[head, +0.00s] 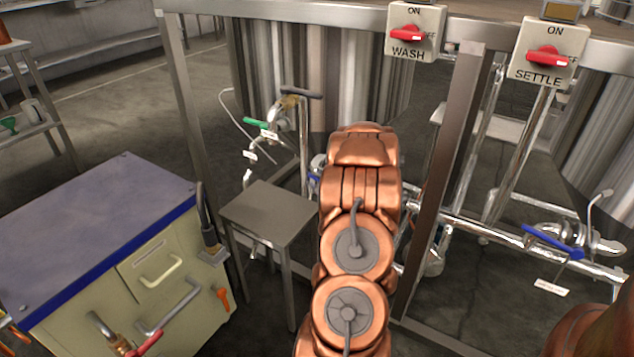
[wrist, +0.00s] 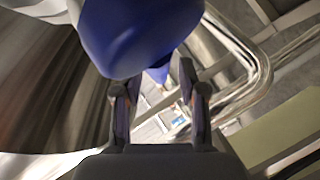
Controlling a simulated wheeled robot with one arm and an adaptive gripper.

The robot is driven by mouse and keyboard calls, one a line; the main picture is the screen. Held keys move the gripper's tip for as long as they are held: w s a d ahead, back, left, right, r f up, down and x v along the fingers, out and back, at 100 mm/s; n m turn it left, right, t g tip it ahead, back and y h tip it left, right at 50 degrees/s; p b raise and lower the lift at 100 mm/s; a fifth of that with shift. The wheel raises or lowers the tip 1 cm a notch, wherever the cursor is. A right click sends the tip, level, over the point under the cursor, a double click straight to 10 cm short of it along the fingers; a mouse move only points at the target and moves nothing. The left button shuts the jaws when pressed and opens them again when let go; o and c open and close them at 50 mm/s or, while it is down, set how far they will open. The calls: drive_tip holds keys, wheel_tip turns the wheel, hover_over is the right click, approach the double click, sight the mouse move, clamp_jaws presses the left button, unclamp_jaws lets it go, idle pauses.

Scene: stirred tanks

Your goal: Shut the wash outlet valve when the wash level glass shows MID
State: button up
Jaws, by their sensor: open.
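In the wrist view a large blue rounded part (wrist: 140,35), apparently a valve handle seen very close, fills the top centre. My gripper (wrist: 158,98) is open, with its two fingers just below this part and a gap between them. I cannot tell whether they touch it. In the head view my copper arm hides my gripper and most of the piping below the wash tank (head: 330,60). A small bit of blue (head: 314,180) shows left of the arm. I cannot make out a level glass or its reading.
The WASH switch box (head: 412,48) and SETTLE switch box (head: 540,68) sit on the frame. A blue-handled valve (head: 553,243) with a white tag is at right. A small steel stand (head: 268,212) and a blue-edged cabinet (head: 90,230) stand left.

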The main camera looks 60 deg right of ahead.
drive_tip(key=shift+w+d+f, duration=0.2)
drive_tip(key=shift+w+d, duration=0.15)
drive_tip(key=shift+w, duration=0.2)
drive_tip(key=shift+c, duration=0.2)
clamp_jaws()
